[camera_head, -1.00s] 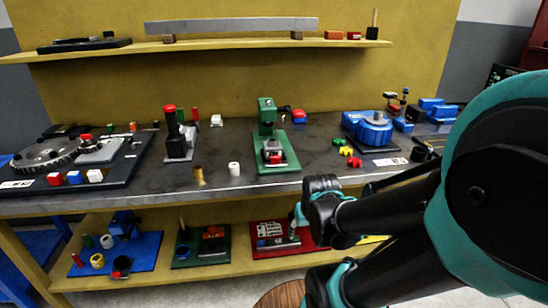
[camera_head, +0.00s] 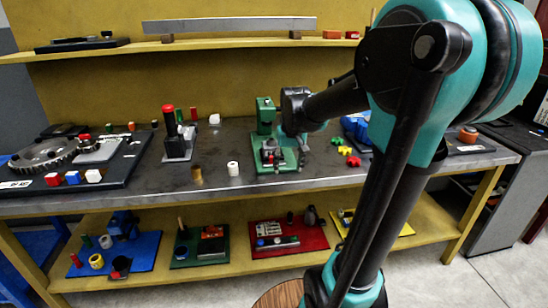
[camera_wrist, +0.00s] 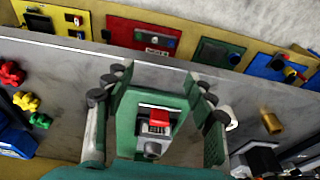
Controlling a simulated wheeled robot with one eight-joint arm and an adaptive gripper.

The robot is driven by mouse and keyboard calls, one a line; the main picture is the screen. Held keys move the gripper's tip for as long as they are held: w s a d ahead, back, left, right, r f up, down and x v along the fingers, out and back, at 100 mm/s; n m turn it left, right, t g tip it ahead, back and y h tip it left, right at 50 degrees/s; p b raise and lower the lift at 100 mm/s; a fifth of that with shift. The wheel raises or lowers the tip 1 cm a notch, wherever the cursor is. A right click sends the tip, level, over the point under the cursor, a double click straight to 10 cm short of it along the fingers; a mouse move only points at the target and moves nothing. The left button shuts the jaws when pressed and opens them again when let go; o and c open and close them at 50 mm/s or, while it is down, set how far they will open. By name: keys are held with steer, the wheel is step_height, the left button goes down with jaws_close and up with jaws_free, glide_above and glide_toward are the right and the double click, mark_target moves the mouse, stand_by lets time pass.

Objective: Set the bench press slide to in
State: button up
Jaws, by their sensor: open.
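The bench press is a green stand with an upright column (camera_head: 265,112) and a green base plate (camera_head: 283,167) near the middle of the bench. Its slide, a small grey block with a red top (camera_wrist: 158,118), sits on the green base in the wrist view. In the wrist view my gripper (camera_wrist: 156,100) is open, with one finger on each side of the slide. I see no contact with the slide.
A white cylinder (camera_head: 233,168) and a brass cylinder (camera_head: 197,174) stand left of the press. Red, yellow and green small parts (camera_head: 346,150) lie to its right. A toggle-like fixture with a red knob (camera_head: 168,109) stands further left. A lower shelf holds coloured boards.

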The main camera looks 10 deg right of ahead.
steer(key=w+a+r+g, duration=0.2)
steer(key=w+a+r, duration=0.1)
steer(key=w+r, duration=1.05)
steer(key=f, duration=1.7)
steer(key=shift+d+f, duration=0.2)
steer(key=shift+f, duration=0.05)
jaws_close()
